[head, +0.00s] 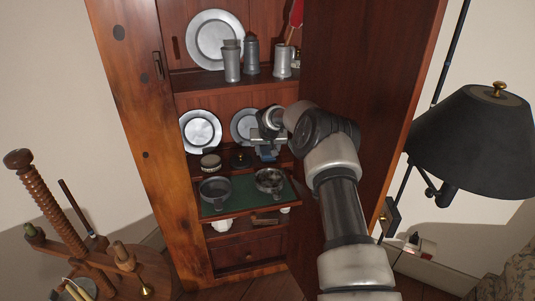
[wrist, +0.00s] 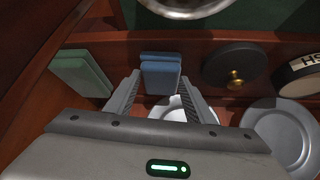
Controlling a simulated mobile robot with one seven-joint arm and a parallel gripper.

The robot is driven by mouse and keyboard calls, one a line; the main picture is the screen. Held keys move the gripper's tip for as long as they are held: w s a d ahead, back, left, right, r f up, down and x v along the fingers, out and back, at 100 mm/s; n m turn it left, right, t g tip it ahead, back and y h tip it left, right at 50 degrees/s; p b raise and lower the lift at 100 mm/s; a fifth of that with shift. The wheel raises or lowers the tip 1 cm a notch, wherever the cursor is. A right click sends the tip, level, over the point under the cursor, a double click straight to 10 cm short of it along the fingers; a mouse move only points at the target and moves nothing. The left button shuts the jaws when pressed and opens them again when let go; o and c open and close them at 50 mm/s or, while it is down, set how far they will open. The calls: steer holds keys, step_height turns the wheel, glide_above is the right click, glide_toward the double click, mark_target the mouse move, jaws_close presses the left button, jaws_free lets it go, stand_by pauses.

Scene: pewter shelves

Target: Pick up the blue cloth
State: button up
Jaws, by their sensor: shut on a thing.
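The blue cloth (wrist: 161,76) is a small folded block between my fingertips in the wrist view. It also shows in the head view (head: 267,153), just below my gripper and partly hidden by it. My gripper (wrist: 160,84) has a finger along each side of the cloth and is shut on it. In the head view, my gripper (head: 268,143) reaches into the cabinet at the middle shelf, in front of the pewter plates. I cannot tell whether the cloth still touches the shelf.
A green folded block (wrist: 82,78) lies left of the cloth; a dark lid with a brass knob (wrist: 236,66) and a round lettered tin (wrist: 300,74) are right. Pewter plates (head: 201,131) stand behind. Below, a green surface (head: 238,204) holds pans. The cabinet's right panel (head: 365,75) is close to my arm.

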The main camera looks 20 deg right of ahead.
mark_target(267, 152)
steer(key=shift+s+a+r+p, duration=0.1)
steer(key=shift+a+r+p, duration=0.1)
steer(key=shift+r+p, duration=0.15)
steer(key=shift+c, duration=0.7)
step_height(267, 152, up, 7)
steer(key=shift+r+p, duration=0.1)
steer(key=shift+p, duration=0.8)
steer(key=s+a, duration=1.2)
steer(key=a, duration=0.3)
steer(key=shift+s+f, duration=0.25)
steer(key=shift+f, duration=0.2)
